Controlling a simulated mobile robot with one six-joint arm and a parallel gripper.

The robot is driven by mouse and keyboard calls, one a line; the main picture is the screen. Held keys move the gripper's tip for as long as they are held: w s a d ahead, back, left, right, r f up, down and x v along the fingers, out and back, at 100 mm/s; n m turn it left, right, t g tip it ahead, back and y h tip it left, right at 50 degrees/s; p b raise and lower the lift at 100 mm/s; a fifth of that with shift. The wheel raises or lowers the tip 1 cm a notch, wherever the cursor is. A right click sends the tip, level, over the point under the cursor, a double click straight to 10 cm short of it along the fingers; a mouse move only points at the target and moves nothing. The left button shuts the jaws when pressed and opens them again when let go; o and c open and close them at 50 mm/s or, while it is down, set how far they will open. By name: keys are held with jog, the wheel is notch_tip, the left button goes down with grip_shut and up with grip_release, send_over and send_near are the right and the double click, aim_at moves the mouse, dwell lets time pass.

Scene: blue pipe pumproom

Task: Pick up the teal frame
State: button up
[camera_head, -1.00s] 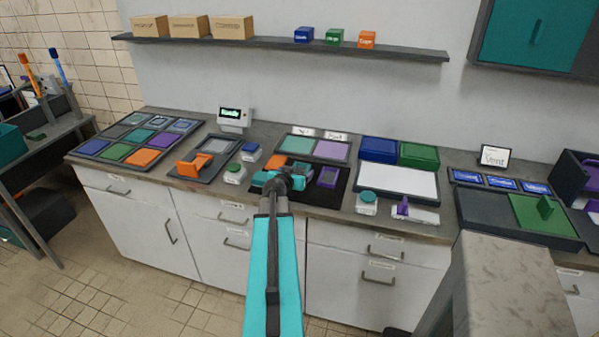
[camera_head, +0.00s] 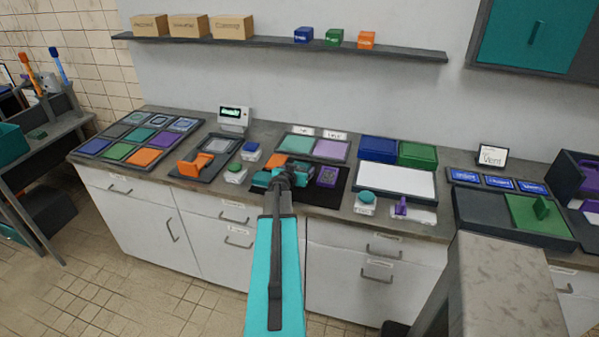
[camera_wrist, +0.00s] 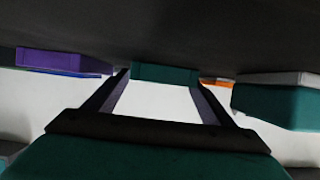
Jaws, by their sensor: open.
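A teal piece, which I take for the teal frame, lies on the black mat (camera_head: 335,200) on the counter. In the head view a teal edge (camera_head: 260,180) shows left of my gripper, and the arm hides most of it. In the wrist view the teal frame (camera_wrist: 165,75) shows between and just beyond the fingertips. My gripper (camera_wrist: 163,92) is open, with a gap between its fingers and the teal piece. In the head view my gripper (camera_head: 288,178) is over the mat; its fingertips are hard to make out.
A purple frame (camera_head: 327,177) lies close right of my gripper, and an orange piece (camera_head: 277,160) lies behind it. A larger teal block (camera_wrist: 280,105) stands at the right in the wrist view. A teal-topped button (camera_head: 366,200) and a white panel (camera_head: 395,181) are to the right.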

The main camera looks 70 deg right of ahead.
jog(key=c, duration=1.2)
jog(key=shift+r, duration=0.1)
